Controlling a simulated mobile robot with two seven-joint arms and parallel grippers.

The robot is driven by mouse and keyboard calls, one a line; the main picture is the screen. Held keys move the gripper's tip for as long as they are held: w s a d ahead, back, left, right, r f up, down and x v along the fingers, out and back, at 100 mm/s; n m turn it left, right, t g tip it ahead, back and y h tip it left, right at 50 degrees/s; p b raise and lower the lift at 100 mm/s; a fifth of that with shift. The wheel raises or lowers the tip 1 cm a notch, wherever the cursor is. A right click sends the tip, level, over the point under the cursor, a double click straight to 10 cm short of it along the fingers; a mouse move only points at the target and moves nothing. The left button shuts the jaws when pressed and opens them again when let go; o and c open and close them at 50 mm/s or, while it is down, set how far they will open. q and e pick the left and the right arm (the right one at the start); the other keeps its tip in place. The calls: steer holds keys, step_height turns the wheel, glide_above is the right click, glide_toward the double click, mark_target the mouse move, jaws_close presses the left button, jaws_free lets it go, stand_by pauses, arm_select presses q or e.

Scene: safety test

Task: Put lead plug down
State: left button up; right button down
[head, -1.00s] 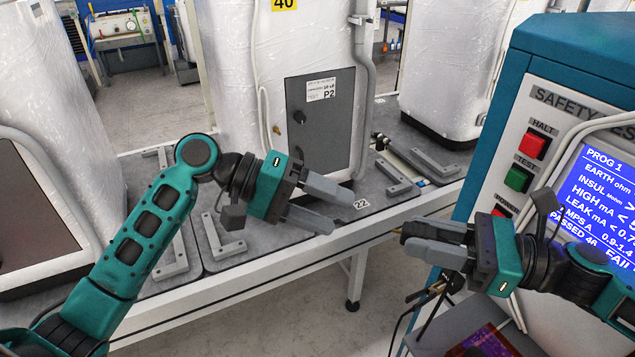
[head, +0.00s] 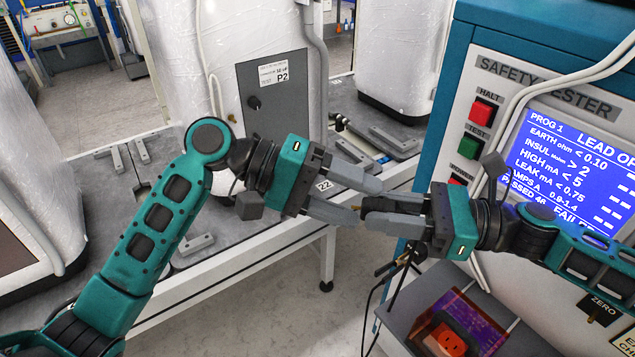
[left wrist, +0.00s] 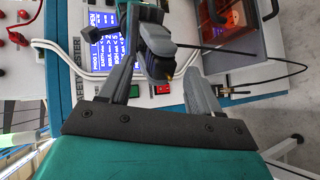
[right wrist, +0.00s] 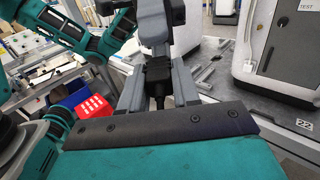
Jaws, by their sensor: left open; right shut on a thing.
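The lead plug is a small black body between the fingers of my right gripper (head: 378,212), which is shut on it. It shows in the right wrist view as a black plug (right wrist: 158,76) with a stub of cable towards the palm. In the left wrist view its dark end (left wrist: 160,68) has a small yellowish tip. My left gripper (head: 368,200) is open, its fingers on either side of the right gripper's tips. I cannot tell whether they touch the plug. Most of the plug is hidden by the right fingers in the head view.
The teal safety tester (head: 460,80) stands right, with a blue screen (head: 575,165), red and green buttons and white cables. A conveyor with white wrapped units (head: 255,30) is behind.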

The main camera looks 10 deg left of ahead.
arm_select(q)
steer(key=shift+d+f, duration=0.25)
steer(key=shift+d, duration=0.4)
steer(key=shift+c, duration=0.3)
steer(key=c, duration=0.9)
steer(key=o, duration=1)
steer(key=shift+c, duration=0.2)
